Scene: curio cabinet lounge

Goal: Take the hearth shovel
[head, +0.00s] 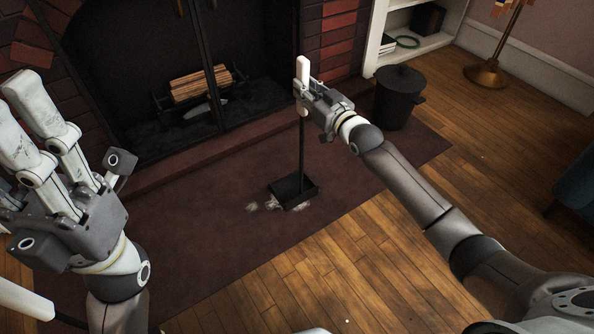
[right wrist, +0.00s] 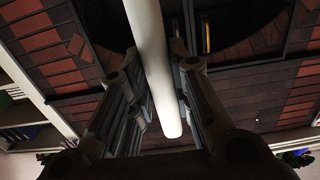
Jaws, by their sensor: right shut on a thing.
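The hearth shovel (head: 302,150) stands upright in the head view, with a thin dark shaft and a flat black pan (head: 293,191) at its lower end. My right gripper (head: 304,88) is shut on its pale handle near the top. In the right wrist view the white handle (right wrist: 150,60) runs between the two fingers of the right gripper (right wrist: 165,95). I cannot tell whether the pan touches the rug or hangs just above it. My left gripper (head: 70,140) is at the left, fingers spread, empty and away from the shovel.
Pale ash (head: 262,205) lies on the dark red rug (head: 200,235) beside the pan. Behind is the brick fireplace with logs (head: 200,83). A black lidded bucket (head: 398,98) stands right of my right gripper. The wooden floor (head: 330,275) in front is clear.

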